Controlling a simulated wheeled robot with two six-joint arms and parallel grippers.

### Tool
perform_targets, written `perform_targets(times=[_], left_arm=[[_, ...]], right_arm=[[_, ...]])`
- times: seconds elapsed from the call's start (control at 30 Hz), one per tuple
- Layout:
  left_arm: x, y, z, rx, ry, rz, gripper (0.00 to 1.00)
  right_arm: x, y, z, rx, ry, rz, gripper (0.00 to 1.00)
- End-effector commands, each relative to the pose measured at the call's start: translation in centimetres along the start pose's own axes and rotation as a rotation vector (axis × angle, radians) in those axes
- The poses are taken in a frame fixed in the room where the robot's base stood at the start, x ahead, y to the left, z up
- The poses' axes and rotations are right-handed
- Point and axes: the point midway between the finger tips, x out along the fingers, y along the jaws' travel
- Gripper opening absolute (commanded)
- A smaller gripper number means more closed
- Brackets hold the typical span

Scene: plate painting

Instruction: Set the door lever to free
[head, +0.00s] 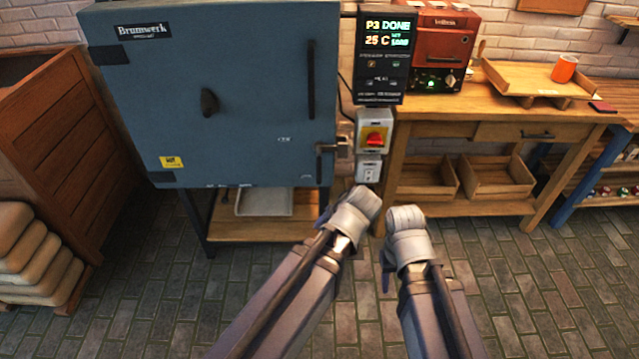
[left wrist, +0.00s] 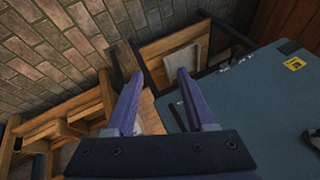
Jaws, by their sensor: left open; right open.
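The door lever (head: 319,165) is a small dark handle at the lower right corner of the blue-grey kiln door (head: 250,120). It points down, beside a metal latch piece (head: 342,148) at the door edge. The door looks shut. In the left wrist view a dark bar that looks like the lever (left wrist: 177,117) lies just beyond the right finger. My left gripper (left wrist: 159,74) is open and empty, below and right of the lever in the head view. My right gripper (head: 405,215) is right of it, apart from everything; its fingers are mostly hidden.
A control panel (head: 383,55) reads "P3 DONE" and "25 C". A red-knobbed switch box (head: 374,138) hangs right of the latch. A wooden bench (head: 440,115) stands right, with a small red oven (head: 441,50). A dresser (head: 45,130) stands left. The floor in front is clear.

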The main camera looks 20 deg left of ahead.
Motion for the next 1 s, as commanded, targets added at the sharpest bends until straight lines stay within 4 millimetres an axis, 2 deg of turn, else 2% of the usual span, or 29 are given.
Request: perform_targets(times=[0.03,0.1,0.3,0.5,0.7,1.0], left_arm=[[3.9,0.1,-1.1,-0.076,0.081,-0.052,0.55],[6.0,-0.9,-3.3,-0.177,0.203,-0.114,0.55],[10.2,-2.8,-9.2,-0.397,0.571,-0.201,0.55],[12.1,-2.8,-13.5,-0.495,0.882,-0.172,0.55],[12.7,-1.9,-15.6,-0.514,1.051,-0.107,0.55],[12.5,-1.5,-16.4,-0.512,1.109,-0.072,0.55]], right_arm=[[4.1,-0.4,-0.2,0.000,0.000,0.001,0.50],[6.7,-0.6,-0.4,-0.001,0.000,0.001,0.50],[13.9,-1.3,-0.8,-0.001,0.000,0.003,0.50],[19.8,-1.8,-1.2,-0.002,0.000,0.004,0.50],[23.0,-2.1,-1.4,-0.002,0.000,0.005,0.50],[23.6,-2.2,-1.4,-0.002,0.000,0.006,0.50]])
